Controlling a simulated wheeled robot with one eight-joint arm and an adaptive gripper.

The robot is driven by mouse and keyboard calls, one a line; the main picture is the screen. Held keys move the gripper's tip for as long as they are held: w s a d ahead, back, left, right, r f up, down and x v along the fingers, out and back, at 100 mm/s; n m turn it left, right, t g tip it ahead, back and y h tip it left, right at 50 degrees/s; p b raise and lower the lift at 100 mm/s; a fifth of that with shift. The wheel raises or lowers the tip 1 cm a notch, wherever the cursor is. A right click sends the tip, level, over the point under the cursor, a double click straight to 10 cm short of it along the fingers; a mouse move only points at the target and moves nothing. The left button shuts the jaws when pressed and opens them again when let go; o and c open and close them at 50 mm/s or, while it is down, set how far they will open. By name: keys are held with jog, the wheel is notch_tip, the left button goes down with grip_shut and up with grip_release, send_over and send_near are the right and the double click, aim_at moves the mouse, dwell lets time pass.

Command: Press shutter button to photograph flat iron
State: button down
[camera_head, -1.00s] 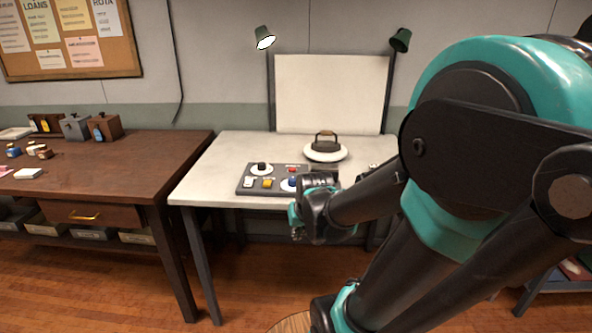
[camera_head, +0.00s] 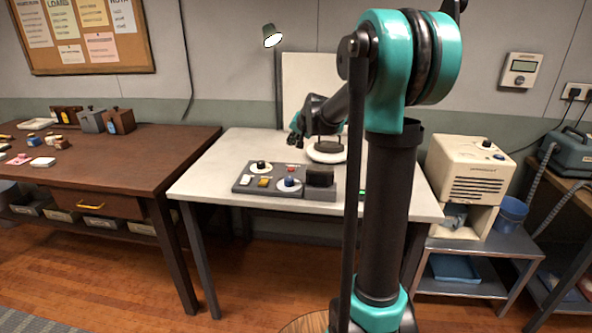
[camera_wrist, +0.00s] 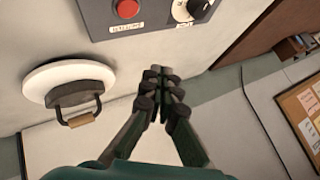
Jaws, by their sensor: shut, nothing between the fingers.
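The dark flat iron (camera_head: 327,146) rests on a round white stand (camera_head: 324,158) at the back of the pale table, partly hidden by my arm. In the wrist view the iron (camera_wrist: 76,96) shows its wooden handle, on the white disc (camera_wrist: 42,80). A grey control panel (camera_head: 252,190) lies at the table's front left. My gripper (camera_head: 295,126) is shut and empty, above the table behind the panel. Its fingers (camera_wrist: 160,76) touch nothing I can see.
A dark block (camera_head: 320,177) sits in a grey holder at the panel's right end. A pale backdrop (camera_head: 303,85) and a lamp (camera_head: 272,36) stand behind. A brown desk (camera_head: 150,150) is at left, a beige machine (camera_head: 466,170) at right. The table's left side is clear.

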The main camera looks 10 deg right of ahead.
aim_at(292, 170)
jog(key=shift+w+d+r, duration=0.1)
jog(key=shift+w, duration=0.1)
jog(key=shift+f, duration=4.4)
jog(key=shift+f, duration=0.2)
jog(key=shift+f, duration=0.2)
jog(key=shift+f, duration=0.45)
jog(key=shift+r, duration=0.85)
